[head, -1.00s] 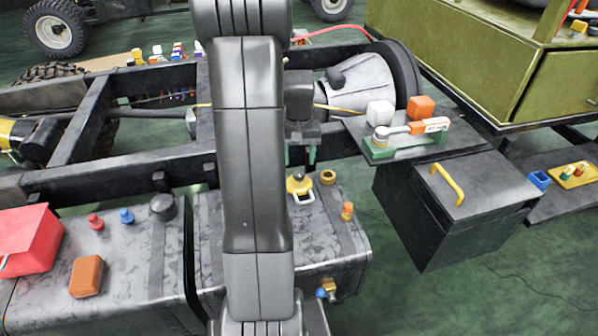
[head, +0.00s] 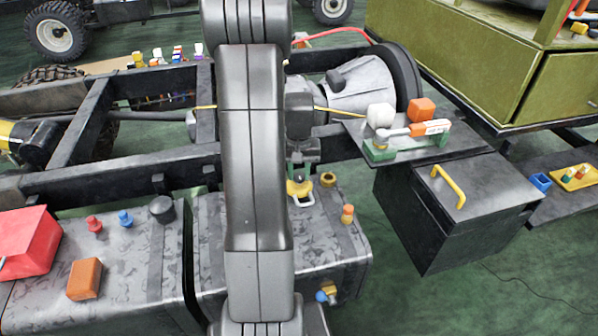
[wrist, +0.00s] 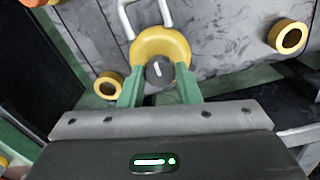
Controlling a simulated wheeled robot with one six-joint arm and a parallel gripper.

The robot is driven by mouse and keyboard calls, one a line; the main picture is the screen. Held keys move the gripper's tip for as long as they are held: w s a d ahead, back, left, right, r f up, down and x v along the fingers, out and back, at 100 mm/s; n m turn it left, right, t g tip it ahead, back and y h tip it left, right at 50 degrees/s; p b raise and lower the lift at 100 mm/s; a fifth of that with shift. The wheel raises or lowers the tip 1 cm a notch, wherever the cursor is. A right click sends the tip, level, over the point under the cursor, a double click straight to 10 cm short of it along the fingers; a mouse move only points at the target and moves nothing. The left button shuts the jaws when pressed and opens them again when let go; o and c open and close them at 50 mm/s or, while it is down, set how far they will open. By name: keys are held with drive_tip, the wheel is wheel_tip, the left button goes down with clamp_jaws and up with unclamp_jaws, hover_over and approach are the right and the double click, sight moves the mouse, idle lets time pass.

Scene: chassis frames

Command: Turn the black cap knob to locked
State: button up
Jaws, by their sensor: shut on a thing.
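The black cap knob (wrist: 160,73) shows in the wrist view, a dark round knob with a short white line pointing nearly straight up. It sits in a yellow collar (wrist: 161,45) with a pale U-shaped loop (wrist: 127,20) on its far side. My gripper (wrist: 160,80) has its two green fingers on either side of the knob, shut on it. In the head view my gripper (head: 303,172) is down at the yellow collar (head: 298,187) on top of the grey tank (head: 330,240). There the fingers and my arm hide the knob.
Beside the collar stand a yellow ring (head: 328,179) and an orange-topped fitting (head: 347,214). Another black cap (head: 162,209), red and blue knobs and an orange block (head: 85,279) are on the left tank. The dark chassis rail (head: 110,180) runs close behind.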

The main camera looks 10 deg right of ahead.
drive_tip(key=shift+m, duration=0.4)
drive_tip(key=m+p, duration=0.1)
drive_tip(key=m, duration=0.2)
drive_tip(key=shift+m, duration=0.4)
drive_tip(key=m, duration=0.4)
drive_tip(key=shift+m, duration=0.3)
drive_tip(key=m, duration=0.4)
drive_tip(key=shift+p, duration=0.35)
drive_tip(key=shift+m, duration=2.3)
drive_tip(key=o, duration=1)
